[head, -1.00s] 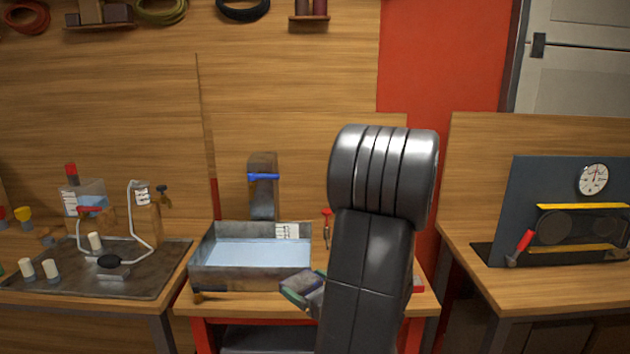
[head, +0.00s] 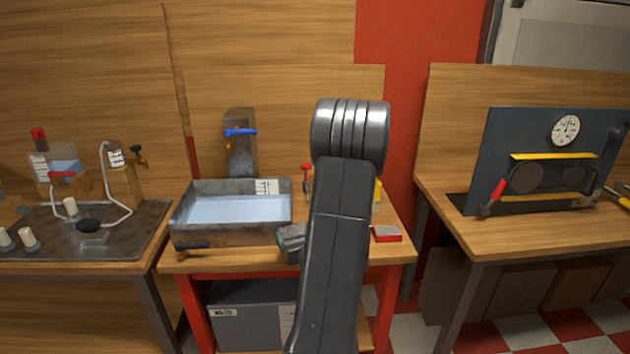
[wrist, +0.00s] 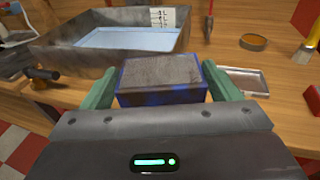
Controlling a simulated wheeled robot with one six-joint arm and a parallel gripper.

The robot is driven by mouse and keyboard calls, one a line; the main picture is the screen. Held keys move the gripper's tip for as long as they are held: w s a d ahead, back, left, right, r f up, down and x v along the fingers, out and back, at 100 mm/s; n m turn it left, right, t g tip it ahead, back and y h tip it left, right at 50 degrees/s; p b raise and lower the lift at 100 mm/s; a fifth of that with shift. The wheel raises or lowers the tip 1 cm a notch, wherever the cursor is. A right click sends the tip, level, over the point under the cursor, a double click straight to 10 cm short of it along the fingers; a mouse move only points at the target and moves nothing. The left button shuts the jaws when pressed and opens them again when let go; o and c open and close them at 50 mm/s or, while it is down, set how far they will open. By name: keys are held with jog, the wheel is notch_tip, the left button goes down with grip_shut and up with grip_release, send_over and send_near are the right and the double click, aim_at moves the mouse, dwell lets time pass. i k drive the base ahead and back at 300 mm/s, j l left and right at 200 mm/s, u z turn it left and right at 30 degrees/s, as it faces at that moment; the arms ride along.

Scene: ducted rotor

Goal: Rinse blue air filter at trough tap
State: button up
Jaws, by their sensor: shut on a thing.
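The blue air filter (wrist: 160,80), a blue-framed block with a dirty grey top, is held between the green fingers of my gripper (wrist: 158,92) in the wrist view. In the head view my gripper (head: 291,240) is partly hidden behind my arm, at the trough's front right corner. The grey metal trough (head: 205,235) holds pale blue water and has a label on its back wall. The tap (head: 240,150) with a blue lever (head: 240,132) stands behind the trough. The filter is in front of the trough, outside it.
A black-handled tool (head: 192,246) lies before the trough. A red block (head: 386,234), a red-handled tool (head: 306,182), a shallow tin (wrist: 253,42) and a clear tray (wrist: 245,80) are on the bench. A grey waste bin (head: 252,310) is below.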

aim_at(227, 132)
jog(key=z, duration=0.45)
jog(key=j+z, duration=0.15)
jog(key=z, duration=0.8)
jog(key=j+z, duration=0.15)
jog(key=z, duration=0.8)
jog(key=j+z, duration=0.15)
jog(key=z, duration=0.3)
jog(key=k+j+z, duration=0.15)
jog(key=z, duration=0.35)
jog(key=k+j+z, duration=0.15)
jog(key=z, duration=0.3)
jog(key=k+j+z, duration=0.1)
jog(key=z, duration=0.4)
jog(key=k+z, duration=0.25)
jog(key=z, duration=0.2)
jog(key=k+l+z, duration=0.15)
jog(key=z, duration=0.35)
jog(key=k+u, duration=0.1)
jog(key=u, duration=0.2)
jog(key=k+j+u, duration=0.1)
jog(key=u, duration=0.7)
jog(key=j+u, duration=0.1)
jog(key=u, duration=0.4)
jog(key=j+u, duration=0.1)
jog(key=u, duration=0.9)
jog(key=j+u, duration=0.15)
jog(key=u, duration=0.85)
jog(key=i+u, duration=0.1)
jog(key=u, duration=0.4)
